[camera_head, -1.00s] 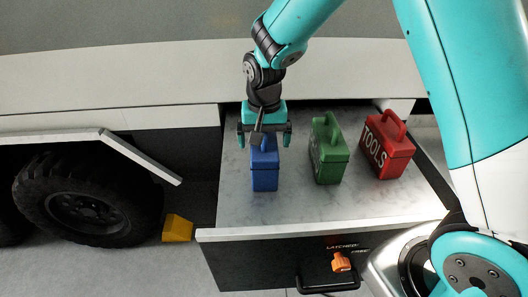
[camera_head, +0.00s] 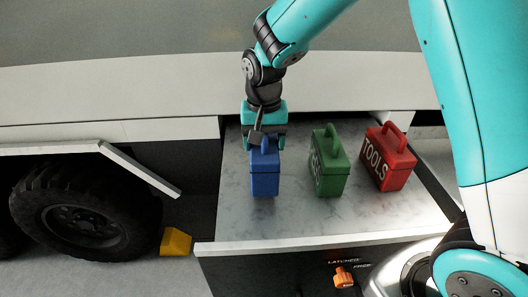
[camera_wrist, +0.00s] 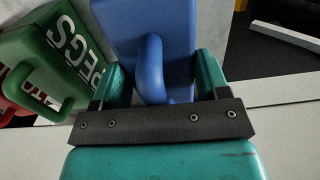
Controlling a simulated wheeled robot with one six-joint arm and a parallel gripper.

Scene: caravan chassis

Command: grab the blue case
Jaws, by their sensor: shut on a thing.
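The blue case (camera_head: 265,178) stands upright at the left of the pulled-out drawer top, with its handle at the top. My gripper (camera_head: 265,140) is directly above it, with its fingers shut on the handle. In the wrist view the blue case (camera_wrist: 150,35) fills the upper middle, and its loop handle lies between the teal fingers of my gripper (camera_wrist: 160,85). The case appears to rest on the drawer surface; a small gap below it cannot be ruled out.
A green case (camera_head: 328,165) marked PEGS stands close to the right of the blue one. A red TOOLS case (camera_head: 388,160) stands farther right. The marble-look drawer top (camera_head: 300,222) is clear in front. A yellow wedge (camera_head: 175,242) sits by the tyre (camera_head: 85,215). An orange latch (camera_head: 343,277) is on the drawer front.

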